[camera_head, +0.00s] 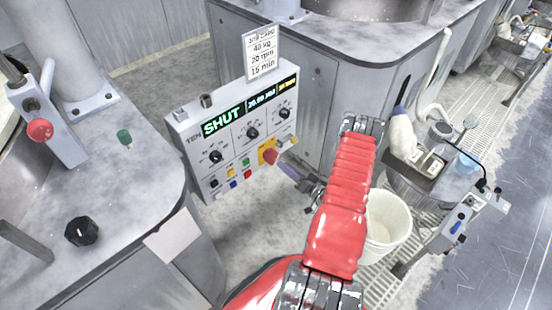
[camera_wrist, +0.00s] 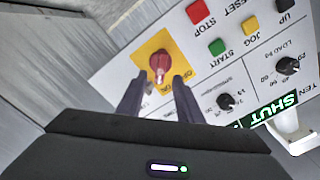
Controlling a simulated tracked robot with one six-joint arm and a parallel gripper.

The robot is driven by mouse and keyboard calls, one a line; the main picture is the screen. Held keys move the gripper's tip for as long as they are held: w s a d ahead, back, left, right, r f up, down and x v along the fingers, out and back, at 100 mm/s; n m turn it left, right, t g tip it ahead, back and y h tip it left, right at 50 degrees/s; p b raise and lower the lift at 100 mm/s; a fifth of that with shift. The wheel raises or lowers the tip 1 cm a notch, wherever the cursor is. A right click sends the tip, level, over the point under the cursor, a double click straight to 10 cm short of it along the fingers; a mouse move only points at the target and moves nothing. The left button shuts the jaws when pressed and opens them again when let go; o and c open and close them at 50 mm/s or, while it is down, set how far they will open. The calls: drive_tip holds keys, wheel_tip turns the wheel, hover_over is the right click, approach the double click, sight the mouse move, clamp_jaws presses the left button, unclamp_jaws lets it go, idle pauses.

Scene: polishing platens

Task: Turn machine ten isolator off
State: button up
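The machine ten control panel (camera_head: 215,168) is a pale box marked "TEN", its display reading "SHUT". Its isolator is a red rotary knob (camera_head: 269,156) on a yellow plate at the panel's lower right. In the wrist view the panel appears upside down, with the red knob (camera_wrist: 160,64) on its yellow plate (camera_wrist: 150,45) and ON/OFF lettering partly hidden. My gripper (camera_wrist: 159,82) is open, its two dark fingers apart and lined up either side of the knob. In the head view the gripper (camera_head: 285,172) is close to the knob; contact cannot be told.
Red, green, yellow and black buttons and several black dials share the panel; the red STOP button (camera_wrist: 198,12) is near the isolator. A sign card (camera_head: 262,52) stands above. A white bucket (camera_head: 388,225) is right of my arm. A loose black knob (camera_head: 82,231) lies left.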

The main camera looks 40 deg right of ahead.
sight(276, 160)
drive_tip(key=w, duration=0.6)
drive_tip(key=shift+w+a, duration=0.1)
drive_tip(key=shift+w, duration=0.3)
clamp_jaws()
